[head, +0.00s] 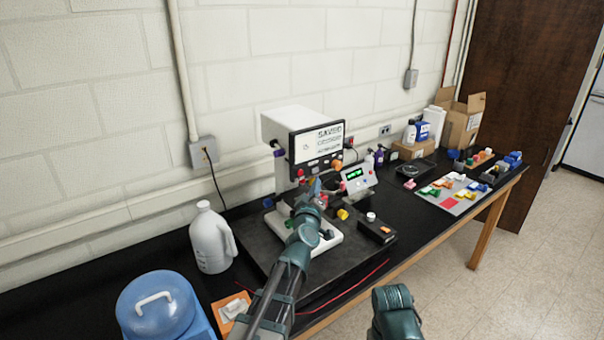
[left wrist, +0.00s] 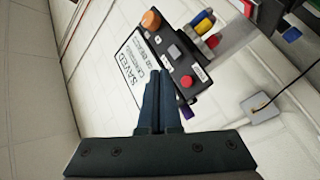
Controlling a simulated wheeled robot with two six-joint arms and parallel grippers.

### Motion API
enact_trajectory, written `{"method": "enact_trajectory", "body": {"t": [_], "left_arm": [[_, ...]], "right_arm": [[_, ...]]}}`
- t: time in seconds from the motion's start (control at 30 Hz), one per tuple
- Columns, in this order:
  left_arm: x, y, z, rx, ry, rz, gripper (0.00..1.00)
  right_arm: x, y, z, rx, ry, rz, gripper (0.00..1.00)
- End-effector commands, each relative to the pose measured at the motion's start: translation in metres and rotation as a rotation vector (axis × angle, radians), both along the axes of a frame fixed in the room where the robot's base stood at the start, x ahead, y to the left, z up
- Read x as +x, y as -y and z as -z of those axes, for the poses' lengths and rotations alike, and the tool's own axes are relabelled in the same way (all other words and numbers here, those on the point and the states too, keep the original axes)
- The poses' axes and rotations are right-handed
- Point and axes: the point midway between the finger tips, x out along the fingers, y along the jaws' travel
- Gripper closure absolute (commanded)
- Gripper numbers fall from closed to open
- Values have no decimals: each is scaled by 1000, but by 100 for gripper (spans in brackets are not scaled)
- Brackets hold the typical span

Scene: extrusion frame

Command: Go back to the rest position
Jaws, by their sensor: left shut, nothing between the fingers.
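My left gripper (head: 314,188) is raised in front of the white bench machine (head: 283,128) with the "SAVED" label panel. In the left wrist view its two dark fingers (left wrist: 158,92) lie together with nothing between them. They point at the machine's panel (left wrist: 150,62), which has an orange knob, a red button and a grey button. I cannot tell whether the fingertips touch the panel. My right arm shows only as a rounded dark green link (head: 393,312) at the bottom; its gripper is out of view.
A white jug (head: 212,238) and a blue-lidded container (head: 158,305) stand at the left of the black bench. A small box with a green display (head: 357,178) is right of the machine. Coloured parts lie on a mat (head: 451,203) farther right. The floor at right is clear.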

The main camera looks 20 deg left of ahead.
Motion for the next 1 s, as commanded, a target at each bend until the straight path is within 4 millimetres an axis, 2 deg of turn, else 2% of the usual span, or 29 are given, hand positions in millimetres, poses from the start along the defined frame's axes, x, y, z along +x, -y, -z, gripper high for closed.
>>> {"method": "enact_trajectory", "body": {"t": [0.07, 0.13, 0.27, 0.3, 0.4, 0.5, 0.57, 0.6, 0.67, 0.7, 0.8, 0.9, 1.0], "left_arm": [[-1, 4, 3, 7, -8, 13, 100], [-3, 19, 13, 31, -32, 58, 100], [-16, 76, 53, 130, -146, 233, 100], [-25, 97, 72, 172, -198, 303, 100], [-54, 143, 122, 287, -347, 471, 100], [-92, 177, 174, 406, -513, 620, 100], [-119, 190, 207, 479, -625, 699, 100], [-139, 196, 228, 529, -703, 748, 100], [-171, 199, 258, 604, -827, 811, 100], [-192, 198, 276, 654, -914, 847, 100], [-244, 186, 313, 767, -1126, 906, 100], [-285, 169, 333, 854, -1309, 929, 100], [-314, 153, 342, 913, -1447, 930, 100]], "right_arm": [[0, 0, 2, 0, 0, 0, 28], [0, 0, 6, 0, 0, 0, 28], [0, 0, 21, 0, 0, -2, 28], [0, 0, 27, -1, 0, -2, 28], [0, 0, 40, -1, 0, -4, 28], [0, 0, 53, -1, 0, -6, 28], [0, 0, 61, -2, 0, -7, 28], [0, 0, 67, -2, 0, -8, 28], [0, 0, 75, -2, 0, -9, 28], [0, 0, 80, -2, 0, -9, 28], [0, 0, 92, -2, -1, -11, 28], [0, 0, 101, -3, 0, -13, 28], [0, 0, 107, -2, -1, -14, 28]]}}
